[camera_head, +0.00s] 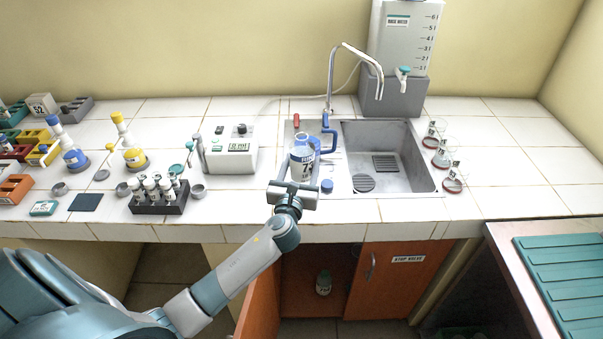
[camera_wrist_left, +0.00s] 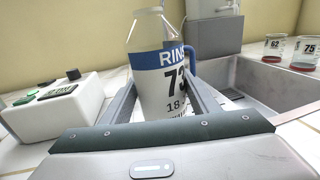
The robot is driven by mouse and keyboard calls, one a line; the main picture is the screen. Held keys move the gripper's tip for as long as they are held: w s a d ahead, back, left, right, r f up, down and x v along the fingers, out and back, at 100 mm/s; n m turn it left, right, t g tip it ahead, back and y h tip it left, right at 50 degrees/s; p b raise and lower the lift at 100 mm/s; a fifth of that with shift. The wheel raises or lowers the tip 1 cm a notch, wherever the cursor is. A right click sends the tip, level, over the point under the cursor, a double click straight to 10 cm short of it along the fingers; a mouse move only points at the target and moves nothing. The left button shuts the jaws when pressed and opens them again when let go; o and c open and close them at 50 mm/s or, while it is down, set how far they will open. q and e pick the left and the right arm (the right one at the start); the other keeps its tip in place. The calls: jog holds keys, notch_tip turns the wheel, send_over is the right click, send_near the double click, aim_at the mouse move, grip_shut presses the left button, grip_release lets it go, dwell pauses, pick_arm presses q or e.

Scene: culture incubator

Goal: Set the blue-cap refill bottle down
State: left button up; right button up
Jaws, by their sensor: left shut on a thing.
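My left gripper (camera_head: 293,188) is shut on a white bottle (camera_head: 303,163) at the left side of the sink unit. In the left wrist view the bottle (camera_wrist_left: 163,85) is between the two fingers (camera_wrist_left: 160,100). It is near upright, with a blue band reading "RIN…" and "73" below. Its neck looks uncapped. A small blue cap (camera_head: 327,186) lies on the steel drainboard (camera_head: 360,186) to its right. The bottle's base is hidden by the gripper, so I cannot tell whether it touches the surface. My right gripper is not in view.
The sink basin (camera_head: 400,170) and faucet (camera_head: 331,75) are right and behind. A white dispenser box (camera_head: 230,150) stands left, and a vial rack (camera_head: 160,207) further left. Labelled flasks (camera_head: 453,180) stand right of the sink.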

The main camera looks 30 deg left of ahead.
pick_arm(q)
jog(key=shift+f, duration=1.65)
jog(key=shift+f, duration=0.1)
jog(key=o, duration=1.5)
jog(key=shift+c, duration=0.2)
jog(key=b+v, duration=0.2)
jog(key=v, duration=1)
